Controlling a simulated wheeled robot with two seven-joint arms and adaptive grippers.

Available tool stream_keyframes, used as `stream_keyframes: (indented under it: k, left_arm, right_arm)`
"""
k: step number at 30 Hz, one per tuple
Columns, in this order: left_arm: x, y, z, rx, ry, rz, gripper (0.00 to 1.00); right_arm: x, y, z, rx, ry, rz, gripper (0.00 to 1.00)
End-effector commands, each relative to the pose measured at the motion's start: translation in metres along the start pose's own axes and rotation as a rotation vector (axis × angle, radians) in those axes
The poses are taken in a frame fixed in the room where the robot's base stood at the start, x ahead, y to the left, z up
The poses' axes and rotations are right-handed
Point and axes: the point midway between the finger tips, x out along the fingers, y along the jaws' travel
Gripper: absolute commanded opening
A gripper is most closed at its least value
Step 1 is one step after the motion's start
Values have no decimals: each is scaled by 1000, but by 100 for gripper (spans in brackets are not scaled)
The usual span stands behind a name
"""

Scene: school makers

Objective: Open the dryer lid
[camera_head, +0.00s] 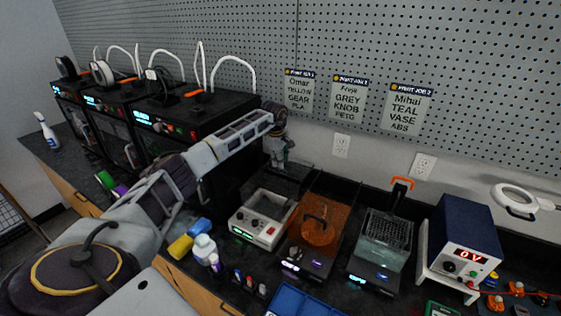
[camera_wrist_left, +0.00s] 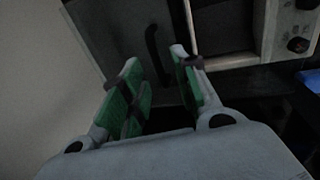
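My left gripper (camera_head: 279,146) is above and behind the box, close to the lid's upper edge. In the left wrist view my green-padded fingers (camera_wrist_left: 163,82) are apart, with a black handle (camera_wrist_left: 154,52) on the dark panel just beyond the gap. I cannot tell whether they touch. The dryer's pale front with knobs (camera_wrist_left: 299,30) shows at upper right. My right gripper is out of view.
An orange-lidded unit (camera_head: 321,226) stands right of the dryer, then a basket bath (camera_head: 384,246) and a blue power supply (camera_head: 463,238). Black printers (camera_head: 185,112) stand behind my left arm. Bottles (camera_head: 203,247) sit in front. The pegboard wall is close behind the gripper.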

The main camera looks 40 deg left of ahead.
Motion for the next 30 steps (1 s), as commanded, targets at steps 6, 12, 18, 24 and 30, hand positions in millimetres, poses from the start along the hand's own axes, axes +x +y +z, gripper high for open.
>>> stream_keyframes:
  k: [6, 12, 18, 24, 30]
  left_arm:
    - [-24, 1, 0, 0, 1, 3, 30]
    - [-54, 1, 0, 1, 0, 3, 30]
    - [-83, 1, -1, 0, 1, 4, 30]
    - [-104, 1, 0, 0, 0, 2, 30]
    - [-113, 0, 0, 0, 0, 1, 30]
  right_arm:
    - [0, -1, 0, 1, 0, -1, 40]
    - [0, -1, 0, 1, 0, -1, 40]
    - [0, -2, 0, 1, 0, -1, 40]
    - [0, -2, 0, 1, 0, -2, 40]
    - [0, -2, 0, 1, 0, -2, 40]
